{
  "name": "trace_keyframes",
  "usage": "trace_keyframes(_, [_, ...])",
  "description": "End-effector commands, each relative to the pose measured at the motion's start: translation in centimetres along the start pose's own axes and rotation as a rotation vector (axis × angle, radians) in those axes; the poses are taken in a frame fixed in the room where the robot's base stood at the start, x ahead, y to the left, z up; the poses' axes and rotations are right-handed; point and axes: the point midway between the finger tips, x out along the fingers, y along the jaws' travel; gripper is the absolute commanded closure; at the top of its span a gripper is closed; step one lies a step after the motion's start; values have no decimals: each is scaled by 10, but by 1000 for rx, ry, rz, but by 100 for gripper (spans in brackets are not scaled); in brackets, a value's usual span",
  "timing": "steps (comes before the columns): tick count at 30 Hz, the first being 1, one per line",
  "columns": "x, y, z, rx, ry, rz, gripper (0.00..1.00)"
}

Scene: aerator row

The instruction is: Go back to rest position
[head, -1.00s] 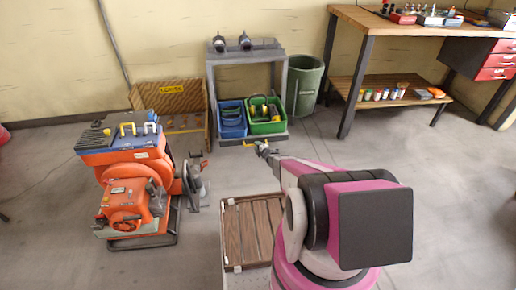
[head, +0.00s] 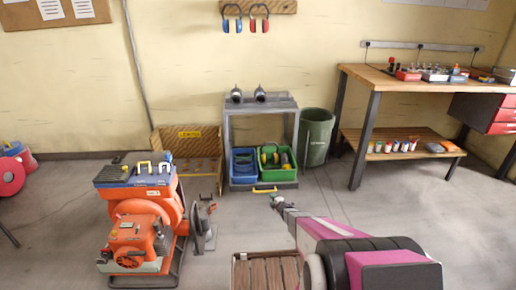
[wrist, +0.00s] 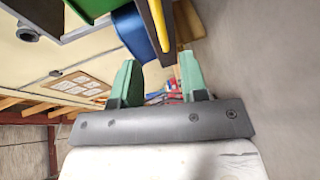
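My arm reaches forward from the lower right in the head view. My gripper (head: 283,203) is low, just in front of the grey rack (head: 229,135). The wrist view shows the gripper's two green fingers (wrist: 159,78) apart, with nothing held between them. A yellow handle (head: 264,190) lies at the rack's bottom front edge, beyond the fingertips. In the wrist view a yellow bar (wrist: 159,22) beside a dark edge points toward the gap between the fingers.
An orange machine with a blue top (head: 138,215) stands left of my arm. A blue bin (head: 243,172) and a green bin (head: 285,174) sit on the rack. A slatted wooden platform (head: 266,273) is in front. A workbench (head: 440,88) stands right. Floor between is clear.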

Motion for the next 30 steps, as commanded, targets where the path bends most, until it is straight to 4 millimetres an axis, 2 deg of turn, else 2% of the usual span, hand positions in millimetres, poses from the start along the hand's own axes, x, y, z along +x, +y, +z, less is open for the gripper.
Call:
trace_keyframes(4, [-11, 22, 2, 52, -58, -32, 60])
trace_keyframes(7, [-27, 50, 6, 137, -145, -79, 60])
trace_keyframes(11, [-58, 91, 11, 298, -297, -159, 60])
trace_keyframes(14, [-90, 121, 10, 442, -423, -221, 60])
trace_keyframes(19, [-156, 167, -4, 714, -645, -333, 60])
trace_keyframes(23, [-214, 196, -27, 925, -807, -421, 60])
trace_keyframes(30, [-331, 242, -94, 1287, -1093, -609, 60])
